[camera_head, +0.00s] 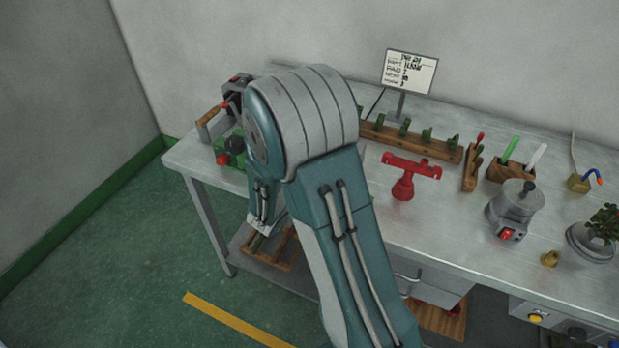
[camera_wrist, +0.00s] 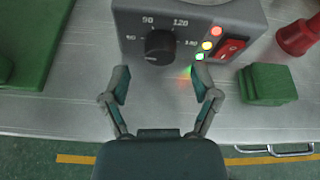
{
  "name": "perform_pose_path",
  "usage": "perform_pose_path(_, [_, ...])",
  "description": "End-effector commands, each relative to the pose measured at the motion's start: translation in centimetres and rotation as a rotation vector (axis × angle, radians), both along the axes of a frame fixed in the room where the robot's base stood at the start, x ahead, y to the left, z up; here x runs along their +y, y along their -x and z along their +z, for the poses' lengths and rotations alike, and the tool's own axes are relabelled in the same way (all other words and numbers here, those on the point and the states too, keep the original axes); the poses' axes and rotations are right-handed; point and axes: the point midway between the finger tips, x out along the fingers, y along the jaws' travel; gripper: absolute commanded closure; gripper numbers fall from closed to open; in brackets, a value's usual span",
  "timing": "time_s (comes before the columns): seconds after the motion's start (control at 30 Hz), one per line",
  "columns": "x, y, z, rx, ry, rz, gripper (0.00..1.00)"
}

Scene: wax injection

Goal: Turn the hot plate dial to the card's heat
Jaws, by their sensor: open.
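In the wrist view the hot plate's grey control box (camera_wrist: 190,15) stands at the top. Its round black dial (camera_wrist: 158,46) faces me, with heat numbers around it; 90 and 120 are readable. The dial's pointer is too dark to read clearly. My gripper (camera_wrist: 161,82) is open and empty, its two fingers apart just short of the dial, one to each side. In the head view the card (camera_head: 409,72) stands on a post at the back of the bench; its writing is too small to read the heat. My arm hides the hot plate there.
Beside the dial are red, yellow and green lights and a red switch (camera_wrist: 231,47). Green blocks (camera_wrist: 266,84) lie to the right, a green slab (camera_wrist: 30,40) to the left. A red stand (camera_head: 405,180), wooden rack (camera_head: 410,140) and grey pot (camera_head: 515,205) stand on the bench (camera_head: 450,225).

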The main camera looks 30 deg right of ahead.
Motion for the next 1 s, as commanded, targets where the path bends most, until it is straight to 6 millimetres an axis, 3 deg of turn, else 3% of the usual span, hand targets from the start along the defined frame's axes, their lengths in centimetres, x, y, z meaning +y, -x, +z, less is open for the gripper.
perform_pose_path(0.2, [-1.8, -1.3, -0.9, -0.001, 0.0, -0.001, 0.22])
perform_pose_path(0.5, [-2.1, -1.5, -1.0, -0.001, -0.001, 0.0, 0.22])
perform_pose_path(0.53, [-2.1, -1.5, -1.0, -0.001, -0.001, 0.0, 0.26])
perform_pose_path(0.7, [-2.0, -1.5, -1.0, -0.001, -0.001, 0.0, 1.0])
perform_pose_path(1.0, [-2.0, -1.6, -1.0, -0.008, -0.006, 0.001, 1.0])
